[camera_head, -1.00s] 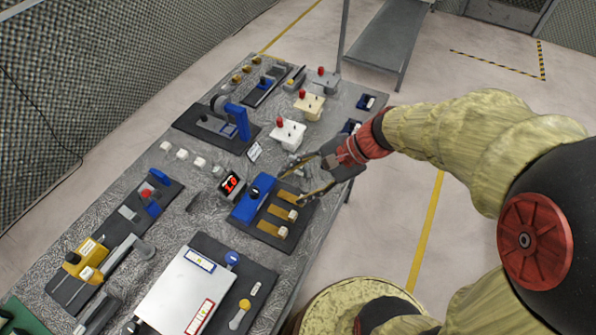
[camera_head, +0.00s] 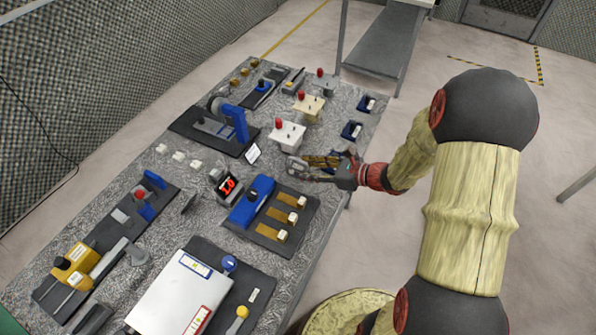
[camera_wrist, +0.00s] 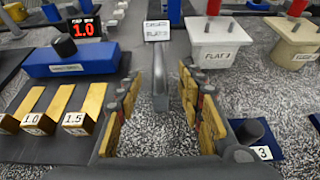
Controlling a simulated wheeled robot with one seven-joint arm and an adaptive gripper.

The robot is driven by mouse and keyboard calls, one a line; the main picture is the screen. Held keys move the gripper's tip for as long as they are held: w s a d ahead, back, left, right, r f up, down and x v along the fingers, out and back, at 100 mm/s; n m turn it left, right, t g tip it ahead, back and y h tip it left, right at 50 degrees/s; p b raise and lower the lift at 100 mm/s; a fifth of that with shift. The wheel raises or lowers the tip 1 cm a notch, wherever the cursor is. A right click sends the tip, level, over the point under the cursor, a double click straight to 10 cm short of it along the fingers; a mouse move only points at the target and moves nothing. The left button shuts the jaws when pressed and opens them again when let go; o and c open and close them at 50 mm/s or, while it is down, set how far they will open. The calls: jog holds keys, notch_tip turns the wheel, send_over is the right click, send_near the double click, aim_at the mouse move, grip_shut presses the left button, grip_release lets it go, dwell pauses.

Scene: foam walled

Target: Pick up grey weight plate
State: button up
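A thin grey upright piece, seen edge-on, which I take for the grey weight plate (camera_wrist: 160,85), stands on the silver tabletop in the wrist view. My gripper (camera_wrist: 160,105) has its gold-padded fingers on either side of it, with a visible gap on both sides. In the head view my gripper (camera_head: 306,168) reaches in low from the right over the table. There the fingers largely hide the plate. Whether the fingers touch it cannot be seen there.
A white block (camera_head: 288,136) marked FLAT 3 stands just beyond my gripper, with a beige block (camera_head: 308,105) behind it. A small sign (camera_wrist: 157,31) stands behind the plate. A blue holder (camera_wrist: 258,142) is at right.

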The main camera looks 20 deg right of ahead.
aim_at(305, 168)
jog(key=b+x, duration=0.1)
jog(key=x, duration=0.2)
jog(key=shift+w+a+f, duration=0.15)
jog(key=shift+f, duration=0.05)
jog(key=shift+c, duration=1)
jog(key=c, duration=0.7)
grip_shut()
